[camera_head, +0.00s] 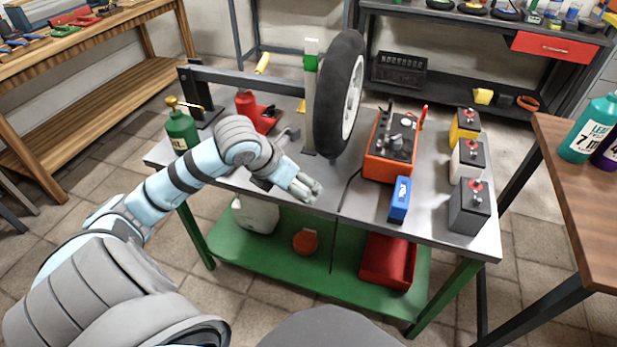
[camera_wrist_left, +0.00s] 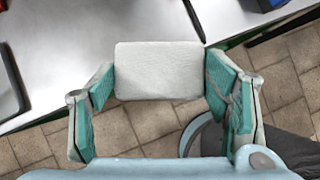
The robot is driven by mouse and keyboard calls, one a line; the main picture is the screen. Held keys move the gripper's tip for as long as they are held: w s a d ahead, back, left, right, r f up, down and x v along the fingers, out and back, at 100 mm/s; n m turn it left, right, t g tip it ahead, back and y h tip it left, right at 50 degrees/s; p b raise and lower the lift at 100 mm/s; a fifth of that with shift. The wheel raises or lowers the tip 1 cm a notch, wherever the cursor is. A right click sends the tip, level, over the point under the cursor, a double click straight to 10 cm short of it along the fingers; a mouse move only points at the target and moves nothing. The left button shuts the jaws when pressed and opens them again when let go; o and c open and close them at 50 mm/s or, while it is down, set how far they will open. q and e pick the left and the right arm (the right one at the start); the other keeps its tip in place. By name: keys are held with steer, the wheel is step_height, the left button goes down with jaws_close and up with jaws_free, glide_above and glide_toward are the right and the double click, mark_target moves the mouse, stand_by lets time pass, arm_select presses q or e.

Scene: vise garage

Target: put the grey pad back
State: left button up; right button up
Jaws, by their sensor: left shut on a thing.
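The pale grey pad (camera_wrist_left: 158,70), a flat rounded rectangle, sits between the teal-lined fingers of my left gripper (camera_wrist_left: 160,98) in the left wrist view. My left gripper is shut on it, over the table's front edge. In the head view my left gripper (camera_head: 304,187) is at the front of the steel tabletop (camera_head: 335,200), left of the blue box. The pad cannot be made out there. A red tool (camera_head: 262,118), perhaps a vise, is on the table behind my left forearm, which hides part of it. My right gripper is not in view.
An upright wheel (camera_head: 338,95) stands behind my left gripper. An orange charger (camera_head: 390,148), a blue box (camera_head: 399,200) and three batteries (camera_head: 469,205) stand to the right. A green bottle (camera_head: 182,130) is at the left. The front tabletop strip is mostly clear.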

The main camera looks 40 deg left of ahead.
arm_select(q)
steer(key=w, duration=0.2)
steer(key=w+a+f, duration=0.1)
steer(key=w, duration=0.2)
steer(key=w+a+b, duration=0.1)
steer(key=w, duration=0.1)
steer(key=shift+w+a+f, duration=0.15)
steer(key=shift+a+f, duration=0.1)
steer(key=shift+f, duration=0.05)
step_height(320, 180, down, 5)
steer(key=shift+f+b, duration=0.2)
steer(key=shift+b, duration=0.65)
steer(key=shift+w+a+f, duration=0.15)
steer(key=shift+w, duration=0.2)
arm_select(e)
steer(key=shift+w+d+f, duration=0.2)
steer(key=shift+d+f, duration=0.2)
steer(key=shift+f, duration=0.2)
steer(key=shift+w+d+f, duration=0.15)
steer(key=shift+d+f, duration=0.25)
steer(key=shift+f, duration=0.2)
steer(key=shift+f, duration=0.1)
arm_select(q)
steer(key=o, duration=1.2)
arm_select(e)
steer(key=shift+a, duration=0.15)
